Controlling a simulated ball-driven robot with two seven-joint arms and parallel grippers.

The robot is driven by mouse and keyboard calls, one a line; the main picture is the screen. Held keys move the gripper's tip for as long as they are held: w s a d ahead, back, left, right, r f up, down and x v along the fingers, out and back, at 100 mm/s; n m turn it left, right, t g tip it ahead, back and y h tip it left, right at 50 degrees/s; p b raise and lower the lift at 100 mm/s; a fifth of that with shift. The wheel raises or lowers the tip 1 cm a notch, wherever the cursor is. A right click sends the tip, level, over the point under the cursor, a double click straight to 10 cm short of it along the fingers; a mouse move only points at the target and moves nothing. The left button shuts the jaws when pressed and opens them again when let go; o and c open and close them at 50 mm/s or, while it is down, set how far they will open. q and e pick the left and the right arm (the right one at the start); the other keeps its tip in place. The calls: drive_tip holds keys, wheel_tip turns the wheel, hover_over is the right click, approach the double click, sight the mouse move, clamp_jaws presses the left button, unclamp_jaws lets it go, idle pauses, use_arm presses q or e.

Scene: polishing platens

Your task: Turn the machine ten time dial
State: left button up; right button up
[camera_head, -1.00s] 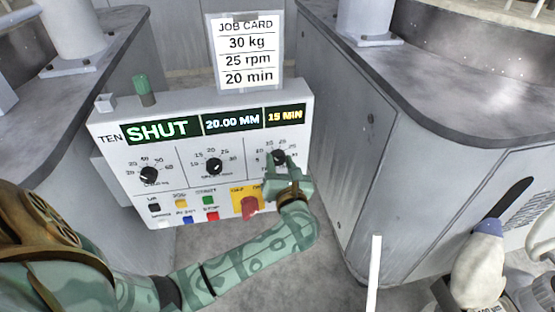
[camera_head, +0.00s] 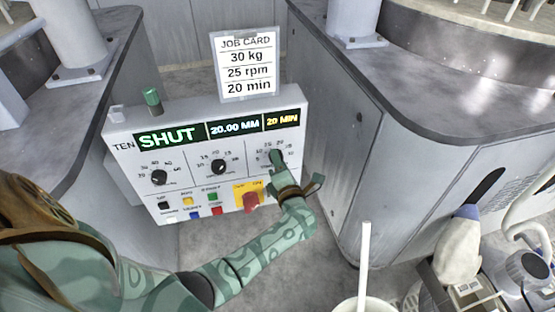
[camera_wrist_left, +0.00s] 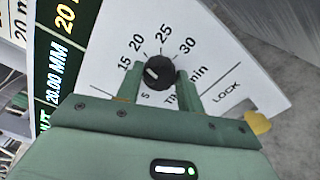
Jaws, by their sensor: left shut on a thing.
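The machine ten control box (camera_head: 128,165) has a display strip reading SHUT, 20.00 MM and 20 MIN. Its time dial (camera_wrist_left: 159,72) is a round black knob with a white mark, on a scale printed 5 to 30. My left gripper (camera_wrist_left: 158,88) is shut on the dial, one green finger on each side of it. In the head view this gripper (camera_head: 278,166) largely covers the dial. The job card (camera_head: 247,65) above the box reads 30 kg, 25 rpm, 20 min. My right gripper is not seen.
Two other black dials, left (camera_head: 158,177) and middle (camera_head: 218,167), share the panel. Coloured buttons and a red switch (camera_head: 251,200) on a yellow plate sit below, close to my left wrist. Grey machine cabinets (camera_head: 350,140) stand on both sides.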

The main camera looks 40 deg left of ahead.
use_arm(q)
drive_tip(key=shift+d+m+p, duration=0.1)
drive_tip(key=shift+m+p, duration=0.2)
drive_tip(key=shift+m, duration=0.4)
drive_tip(key=shift+f, duration=0.1)
drive_tip(key=o, duration=1)
